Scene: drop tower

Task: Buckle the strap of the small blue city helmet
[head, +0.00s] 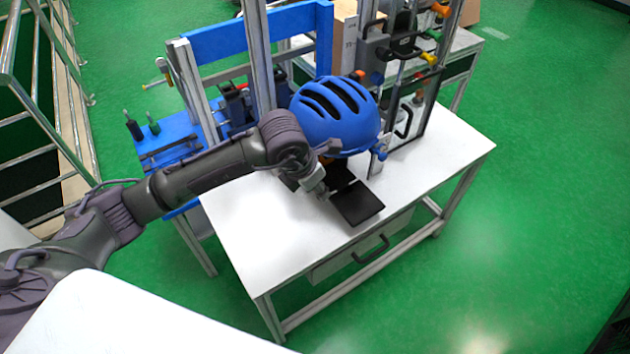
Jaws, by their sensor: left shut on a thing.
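The blue helmet (337,117) with dark vent slots sits raised above the white table, at the drop tower's front. Its shell shows from above. Its strap and buckle are hidden under the shell and behind my left arm. My left arm comes in from the left. My left gripper (322,188) is low beside the helmet's near left edge, just above the table, pointing down. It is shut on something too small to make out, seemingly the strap. My right gripper is not in view.
Dark flat plates (357,203) lie on the white table (260,238) under the helmet. A blue bench (165,140) with tools is at left. The table's right side is clear.

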